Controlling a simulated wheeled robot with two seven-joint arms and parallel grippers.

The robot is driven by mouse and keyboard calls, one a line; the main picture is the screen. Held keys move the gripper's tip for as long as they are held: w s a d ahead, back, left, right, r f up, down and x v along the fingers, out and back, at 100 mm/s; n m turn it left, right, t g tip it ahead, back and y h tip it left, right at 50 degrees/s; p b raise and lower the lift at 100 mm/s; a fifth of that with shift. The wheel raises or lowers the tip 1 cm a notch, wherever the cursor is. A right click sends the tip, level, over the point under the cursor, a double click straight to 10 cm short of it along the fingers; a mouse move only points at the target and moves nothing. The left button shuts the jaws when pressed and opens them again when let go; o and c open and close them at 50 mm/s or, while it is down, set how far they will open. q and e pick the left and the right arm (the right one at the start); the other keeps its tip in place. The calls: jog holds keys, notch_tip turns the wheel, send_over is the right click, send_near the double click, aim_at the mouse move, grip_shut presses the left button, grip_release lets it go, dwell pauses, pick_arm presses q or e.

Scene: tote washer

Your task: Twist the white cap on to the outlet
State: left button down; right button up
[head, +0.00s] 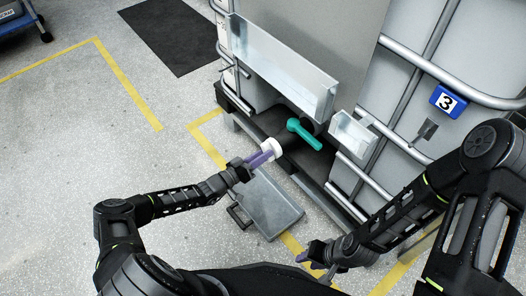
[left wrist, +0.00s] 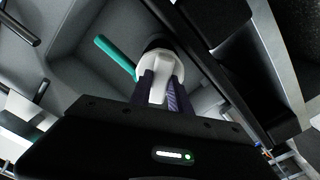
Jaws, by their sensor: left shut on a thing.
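The white cap (head: 272,147) is at the black outlet of the tank, in line with its end. In the left wrist view the cap (left wrist: 152,66) covers the front of the black outlet (left wrist: 157,42); I cannot tell whether it is seated on the thread. My left gripper (head: 262,157) is shut on the cap, its purple fingers on either side of the cap's raised grip in the left wrist view (left wrist: 160,92). A teal valve handle (head: 305,134) sits just beyond the outlet. My right gripper (head: 317,262) is empty and open, low and away from the outlet.
A metal trough (head: 281,70) and a small open metal box (head: 353,138) flank the valve. Tank cage bars (head: 450,80) are at the right.

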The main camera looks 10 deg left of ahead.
pick_arm(q)
jog(key=m+p, duration=0.1)
jog(key=m, duration=0.2)
jog(key=m+p, duration=0.1)
jog(key=m, duration=0.2)
jog(key=shift+d+r+m, duration=0.15)
jog(key=shift+r+m, duration=0.05)
jog(key=shift+m, duration=0.2)
jog(key=c, duration=1.4)
grip_release()
jog(key=shift+f, duration=0.15)
jog(key=o, duration=0.8)
jog(key=p+v, duration=0.2)
jog(key=v, duration=0.5)
